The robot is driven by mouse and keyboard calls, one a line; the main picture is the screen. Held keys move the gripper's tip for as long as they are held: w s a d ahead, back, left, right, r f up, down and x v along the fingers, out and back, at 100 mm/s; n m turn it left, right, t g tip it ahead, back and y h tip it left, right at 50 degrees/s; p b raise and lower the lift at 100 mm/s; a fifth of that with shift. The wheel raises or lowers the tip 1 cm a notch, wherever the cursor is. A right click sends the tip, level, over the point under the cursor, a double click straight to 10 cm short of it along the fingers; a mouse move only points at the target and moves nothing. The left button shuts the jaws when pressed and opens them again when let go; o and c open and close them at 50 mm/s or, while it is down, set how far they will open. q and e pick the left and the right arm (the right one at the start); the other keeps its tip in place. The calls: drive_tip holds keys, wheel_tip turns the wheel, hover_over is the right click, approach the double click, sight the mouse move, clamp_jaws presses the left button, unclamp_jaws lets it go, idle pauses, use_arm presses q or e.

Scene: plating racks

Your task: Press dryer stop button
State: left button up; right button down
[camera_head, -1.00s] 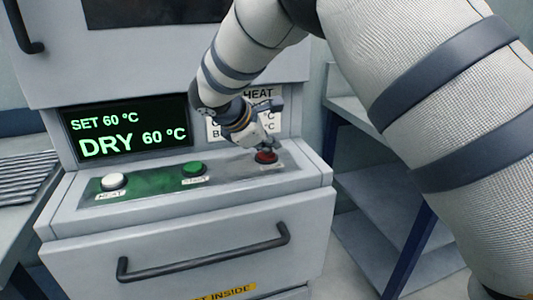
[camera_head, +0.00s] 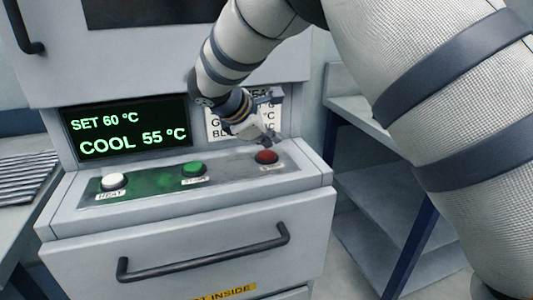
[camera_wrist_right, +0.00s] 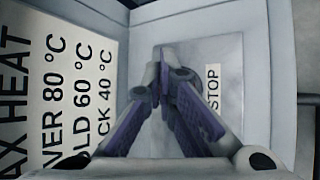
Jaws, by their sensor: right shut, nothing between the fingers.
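The red stop button (camera_head: 266,157) sits at the right end of the dryer's control panel (camera_head: 225,167). My right gripper (camera_head: 270,140) is shut and empty, just above and behind the red button, with a small gap between them. In the right wrist view, the shut fingers (camera_wrist_right: 165,62) point at the panel beside the STOP label (camera_wrist_right: 212,86); the button itself is hidden behind them. The dryer display (camera_head: 127,127) reads SET 60 °C and COOL 55 °C. My left gripper is not in view.
A green button (camera_head: 194,169) and a white button (camera_head: 113,181) sit left on the same panel. A printed temperature sign (camera_wrist_right: 65,90) is behind my right gripper. A drawer with a dark handle (camera_head: 205,252) is below. Shelving (camera_head: 385,215) stands at right.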

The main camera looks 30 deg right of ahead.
sight(269, 154)
drive_tip(key=shift+r, duration=2.5)
